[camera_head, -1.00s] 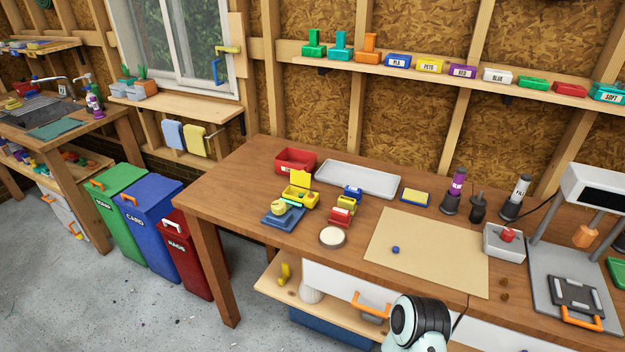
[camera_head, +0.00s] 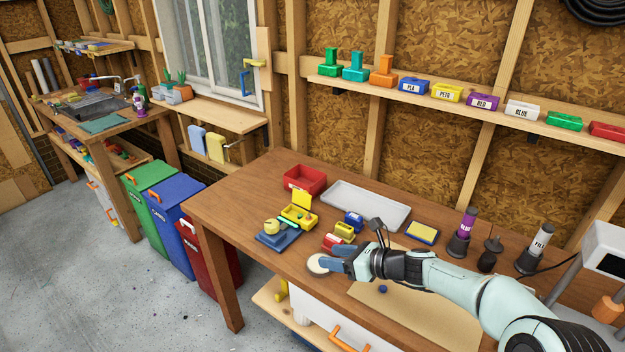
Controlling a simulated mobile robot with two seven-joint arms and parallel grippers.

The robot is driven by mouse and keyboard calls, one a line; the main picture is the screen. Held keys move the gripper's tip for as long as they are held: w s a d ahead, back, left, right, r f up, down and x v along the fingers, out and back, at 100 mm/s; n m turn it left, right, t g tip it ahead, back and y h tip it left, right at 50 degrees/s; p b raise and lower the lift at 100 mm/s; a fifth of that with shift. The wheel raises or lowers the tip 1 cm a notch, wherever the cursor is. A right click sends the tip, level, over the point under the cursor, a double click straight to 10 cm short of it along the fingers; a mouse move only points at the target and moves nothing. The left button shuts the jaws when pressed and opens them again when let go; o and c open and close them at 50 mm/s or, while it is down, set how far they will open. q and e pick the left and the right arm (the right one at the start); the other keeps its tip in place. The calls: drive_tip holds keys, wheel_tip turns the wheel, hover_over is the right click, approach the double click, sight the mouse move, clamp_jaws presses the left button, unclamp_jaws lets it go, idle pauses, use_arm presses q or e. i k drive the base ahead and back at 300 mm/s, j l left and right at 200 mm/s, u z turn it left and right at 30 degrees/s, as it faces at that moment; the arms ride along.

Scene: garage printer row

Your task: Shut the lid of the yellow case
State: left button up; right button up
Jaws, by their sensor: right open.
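The yellow case (camera_head: 299,216) stands on the wooden workbench, left of the middle, with its lid (camera_head: 302,200) raised upright at the back. Something small and green shows inside it. My right arm reaches in from the lower right, and its gripper (camera_head: 334,258) hangs over the bench to the right of and nearer than the case. Its blue-grey fingers are apart and empty, above or beside a round white disc (camera_head: 319,263). The gripper is clear of the case. My left gripper is not in view.
A blue stand with a yellow round item (camera_head: 272,227) is left of the case. A red bin (camera_head: 304,180) and a grey tray (camera_head: 366,206) lie behind. Small red (camera_head: 333,241), yellow and blue boxes stand right of the case, close to my gripper.

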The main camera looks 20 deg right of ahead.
sight(303, 198)
drive_tip(key=i+l, duration=0.25)
drive_tip(key=i, duration=0.15)
drive_tip(key=i+l, duration=0.3)
drive_tip(key=i, duration=0.1)
